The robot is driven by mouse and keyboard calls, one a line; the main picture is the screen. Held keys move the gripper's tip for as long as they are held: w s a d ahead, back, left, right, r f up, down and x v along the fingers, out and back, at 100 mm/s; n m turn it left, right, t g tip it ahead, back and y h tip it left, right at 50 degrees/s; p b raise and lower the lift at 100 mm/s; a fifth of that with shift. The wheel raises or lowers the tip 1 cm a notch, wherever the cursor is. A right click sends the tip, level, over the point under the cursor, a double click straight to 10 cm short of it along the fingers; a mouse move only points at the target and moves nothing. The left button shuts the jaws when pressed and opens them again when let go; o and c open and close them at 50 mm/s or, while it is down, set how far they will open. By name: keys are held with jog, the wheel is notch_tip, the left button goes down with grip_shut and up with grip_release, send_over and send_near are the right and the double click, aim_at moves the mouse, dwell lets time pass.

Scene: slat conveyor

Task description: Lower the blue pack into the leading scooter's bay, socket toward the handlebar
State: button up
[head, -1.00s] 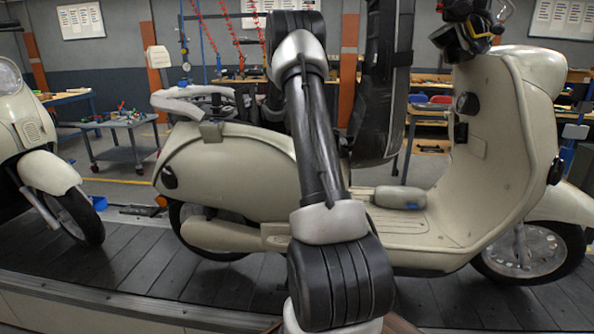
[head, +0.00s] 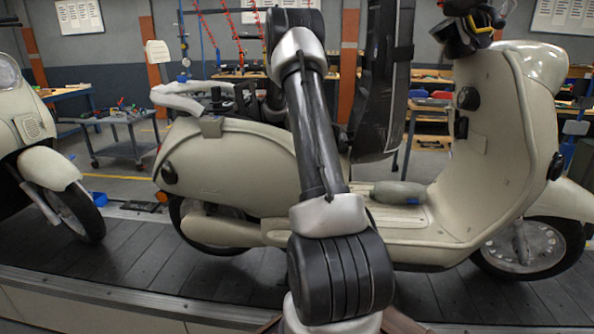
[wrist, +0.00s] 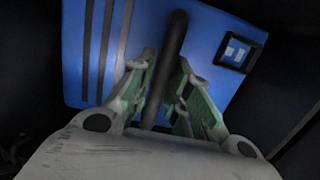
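The leading scooter (head: 235,165) is cream and stands across the middle of the head view, handlebar (head: 474,28) to the right. Its black seat (head: 383,85) is tipped upright; the bay is hidden behind my arm and the body side. In the wrist view the blue pack (wrist: 215,45) has dark stripes on its left and a black-framed socket (wrist: 241,51) at its upper right. My gripper (wrist: 166,75) has its green-sided fingers closed around the pack's dark handle (wrist: 174,42). Dark surfaces surround the pack; its depth in the bay cannot be told. The head view hides the pack.
The slat conveyor (head: 130,255) runs under the scooters. A second cream scooter (head: 38,150) stands behind at left. The upright seat is close to the right of my arm. A grey trolley (head: 125,140) and benches stand beyond the conveyor.

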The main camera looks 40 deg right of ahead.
jog(key=shift+o, duration=1.3)
jog(key=shift+f, duration=0.15)
notch_tip(320, 180, up, 12)
jog(key=a, duration=0.1)
jog(key=shift+s, duration=0.45)
jog(key=shift+a, duration=0.15)
